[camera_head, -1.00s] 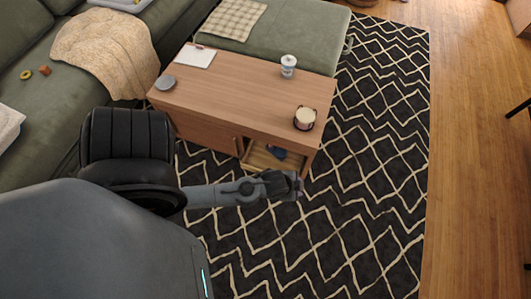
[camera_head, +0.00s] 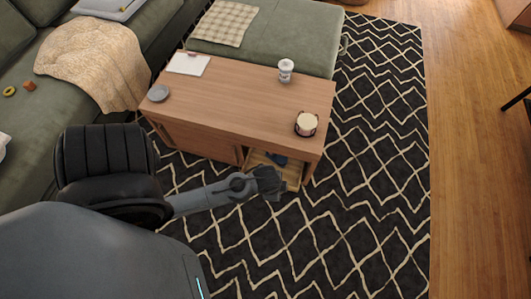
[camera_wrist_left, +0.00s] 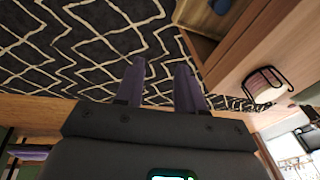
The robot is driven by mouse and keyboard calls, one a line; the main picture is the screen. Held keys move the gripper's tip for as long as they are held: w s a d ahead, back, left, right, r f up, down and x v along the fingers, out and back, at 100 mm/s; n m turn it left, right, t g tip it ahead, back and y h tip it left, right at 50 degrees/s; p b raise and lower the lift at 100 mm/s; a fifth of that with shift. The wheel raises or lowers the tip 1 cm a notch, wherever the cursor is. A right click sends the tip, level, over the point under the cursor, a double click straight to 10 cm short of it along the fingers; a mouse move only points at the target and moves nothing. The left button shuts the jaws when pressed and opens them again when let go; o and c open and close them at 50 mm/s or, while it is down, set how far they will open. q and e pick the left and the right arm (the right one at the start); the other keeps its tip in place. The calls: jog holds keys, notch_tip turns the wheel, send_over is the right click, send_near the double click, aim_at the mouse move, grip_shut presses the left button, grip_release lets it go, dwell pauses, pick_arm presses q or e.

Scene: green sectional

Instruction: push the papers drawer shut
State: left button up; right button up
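The papers drawer (camera_head: 291,176) is a light wooden drawer low at the right end of the coffee table's (camera_head: 225,95) long front side. It stands open, and a dark blue thing (camera_head: 277,158) lies inside. My left gripper (camera_head: 273,183) is just in front of the drawer and hides part of its front; I cannot tell if they touch. In the left wrist view, its two fingers (camera_wrist_left: 163,85) are apart with nothing between them. The drawer (camera_wrist_left: 203,40) and the blue thing (camera_wrist_left: 222,5) show at that view's top right. My right gripper is in neither view.
A candle jar (camera_head: 306,124), a white lidded jar (camera_head: 285,70), a grey dish (camera_head: 158,92) and a clipboard with paper (camera_head: 188,63) stand on the tabletop. The green sofa (camera_head: 30,150) is at left. The patterned rug (camera_head: 350,190) is clear to the right.

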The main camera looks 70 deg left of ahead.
pick_arm(q)
jog(key=w+a+f+b, duration=0.1)
jog(key=a+f+b, duration=0.3)
jog(key=f, duration=1)
jog(key=w+a+f+m+g+b, duration=0.1)
jog(key=a+f+b, duration=0.4)
jog(key=f+b, duration=0.6)
jog(key=w+a+f+m+y+b, duration=0.1)
jog(key=a+f+b, duration=0.4)
jog(key=f, duration=1.3)
jog(key=shift+w+f+b, duration=0.2)
jog(key=shift+w+b, duration=0.05)
jog(key=shift+b, duration=1.2)
grip_shut()
